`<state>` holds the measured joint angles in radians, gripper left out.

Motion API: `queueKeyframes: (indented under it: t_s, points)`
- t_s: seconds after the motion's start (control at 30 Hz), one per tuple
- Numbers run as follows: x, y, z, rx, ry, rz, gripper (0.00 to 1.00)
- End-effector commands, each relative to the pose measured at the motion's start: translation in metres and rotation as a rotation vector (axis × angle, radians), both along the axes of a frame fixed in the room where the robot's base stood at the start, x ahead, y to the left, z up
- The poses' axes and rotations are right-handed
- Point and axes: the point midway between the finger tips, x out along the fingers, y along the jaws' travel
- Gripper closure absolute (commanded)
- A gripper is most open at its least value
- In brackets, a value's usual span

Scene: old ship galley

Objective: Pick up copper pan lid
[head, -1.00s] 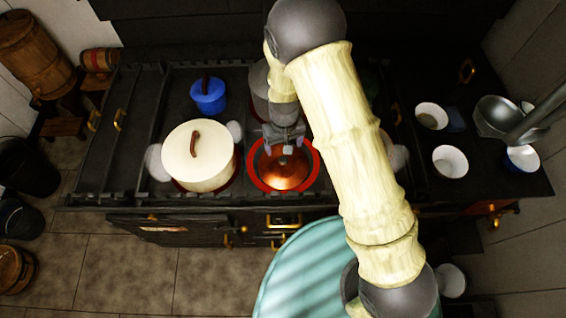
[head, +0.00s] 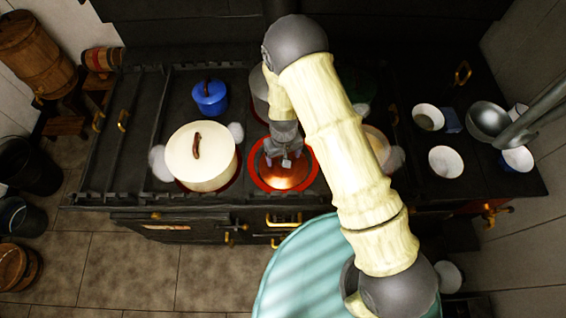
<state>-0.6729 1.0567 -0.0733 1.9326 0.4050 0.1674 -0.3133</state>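The copper pan lid (head: 287,179) lies on a red ring on the stove top, to the right of the cream pot. My gripper (head: 284,161) is over the lid's middle, pointing down, and covers the lid's knob and its back part. The fingers are small and dark in this view. I cannot tell whether they are apart or shut, or whether they touch the knob.
A cream lidded pot (head: 187,165) stands close on the left of the lid. A blue lidded pot (head: 209,97) is behind it. The stove top (head: 110,165) has a raised rail. White bowls (head: 446,161) stand on the right. A teal round surface (head: 300,265) is in front.

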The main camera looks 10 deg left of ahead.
Motion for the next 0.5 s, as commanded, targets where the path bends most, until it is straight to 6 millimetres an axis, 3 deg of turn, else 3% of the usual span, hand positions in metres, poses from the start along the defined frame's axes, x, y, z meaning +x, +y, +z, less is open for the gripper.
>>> queueKeyframes:
  t_s: [0.23, 0.5]
  points:
    - [0.0, 0.0, -0.022, 0.0, 0.0, -0.002, 0.22]
    - [0.0, 0.0, -0.025, 0.001, -0.002, -0.002, 0.22]
